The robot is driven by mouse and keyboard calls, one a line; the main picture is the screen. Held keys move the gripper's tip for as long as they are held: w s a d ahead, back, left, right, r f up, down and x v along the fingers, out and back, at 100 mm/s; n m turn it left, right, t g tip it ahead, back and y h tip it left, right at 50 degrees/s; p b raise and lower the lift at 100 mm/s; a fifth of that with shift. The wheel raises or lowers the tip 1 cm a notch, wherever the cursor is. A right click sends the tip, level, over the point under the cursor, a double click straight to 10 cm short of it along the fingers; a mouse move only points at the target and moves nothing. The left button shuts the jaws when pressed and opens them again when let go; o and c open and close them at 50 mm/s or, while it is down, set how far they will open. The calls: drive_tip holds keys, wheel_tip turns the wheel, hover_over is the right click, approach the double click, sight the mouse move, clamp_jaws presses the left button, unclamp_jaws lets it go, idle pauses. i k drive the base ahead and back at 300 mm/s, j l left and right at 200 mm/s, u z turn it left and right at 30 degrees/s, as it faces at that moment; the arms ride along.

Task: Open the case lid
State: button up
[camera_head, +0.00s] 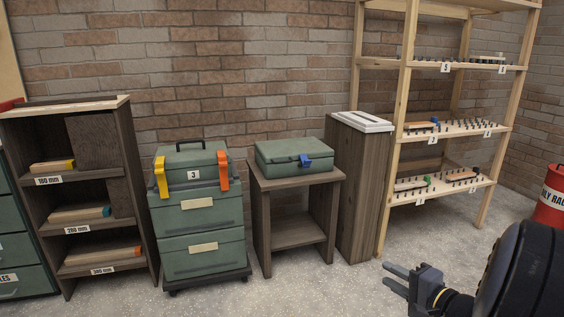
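A green case (290,153) with a blue latch (304,160) on its front sits on a small dark wooden stand (262,187). Its lid looks closed. Another green case, labelled 3 (192,168), tops a stack of green boxes to its left; it has a black top handle, a yellow clasp (161,177) and an orange clasp (223,171). My gripper (391,279) is at the lower right, low in front of the shelving and apart from both cases. Its two fingers point left and are spread apart, with nothing between them.
A dark bookcase (66,107) with labelled wood pieces stands at the left. A tall dark cabinet (352,190) stands close right of the stand, then a wooden rack (407,70) with tools. A red drum (552,205) is at the right edge. The floor in front is clear.

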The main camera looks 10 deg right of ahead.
sight(283, 150)
drive_tip(key=i+j+z, duration=0.15)
drive_tip(key=i+j, duration=0.25)
drive_tip(key=i, duration=0.4)
drive_tip(key=i+j+z, duration=0.15)
drive_tip(key=i+j, duration=0.35)
drive_tip(key=i, duration=0.25)
drive_tip(key=i+j+z, duration=0.15)
drive_tip(key=i+j, duration=0.4)
drive_tip(key=i, duration=0.15)
